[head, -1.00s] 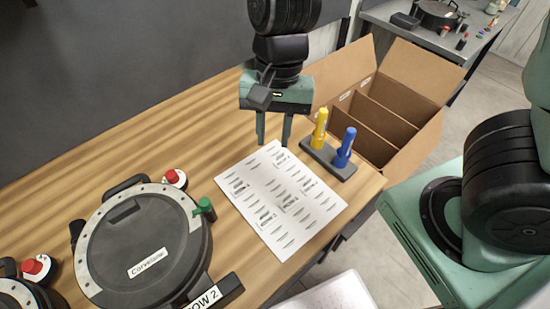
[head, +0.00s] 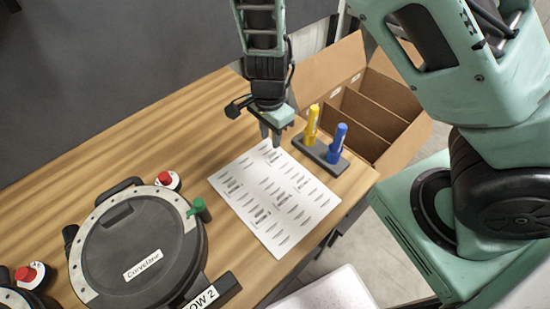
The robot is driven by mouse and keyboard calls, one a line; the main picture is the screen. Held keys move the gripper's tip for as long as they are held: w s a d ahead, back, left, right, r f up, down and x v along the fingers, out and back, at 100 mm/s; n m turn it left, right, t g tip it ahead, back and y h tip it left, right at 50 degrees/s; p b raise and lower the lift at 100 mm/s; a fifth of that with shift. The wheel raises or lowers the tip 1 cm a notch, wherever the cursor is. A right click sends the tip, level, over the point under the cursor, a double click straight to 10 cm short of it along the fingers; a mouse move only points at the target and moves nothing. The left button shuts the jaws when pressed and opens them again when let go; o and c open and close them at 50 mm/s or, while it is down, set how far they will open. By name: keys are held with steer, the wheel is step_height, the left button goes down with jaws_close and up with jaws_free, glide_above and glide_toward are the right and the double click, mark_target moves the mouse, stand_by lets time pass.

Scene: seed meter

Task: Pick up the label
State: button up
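A white sheet (head: 297,214) with rows of small printed labels lies flat on the wooden table. The print is too small to read, and I cannot tell which label is meant. My gripper (head: 271,139) points down over the far edge of the sheet, with its two fingers apart and nothing visible between them. I cannot tell whether the fingertips touch the sheet. A round dark seed meter (head: 125,235) on the left carries a white label (head: 143,265) reading "Corvelane" on its lid.
A dark holder (head: 327,161) with a yellow marker (head: 312,123) and a blue marker (head: 338,143) stands just right of my gripper. An open divided cardboard box (head: 375,110) is beyond the table edge. A "ROW 2" plate (head: 213,293) sits by the seed meter.

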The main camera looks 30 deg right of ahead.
mark_target(272, 153)
steer(key=shift+w+d+f, duration=0.15)
steer(key=shift+f, duration=1.65)
steer(key=shift+w+d+f, duration=0.1)
steer(key=shift+f, duration=1.65)
steer(key=shift+c, duration=0.3)
jaws_close()
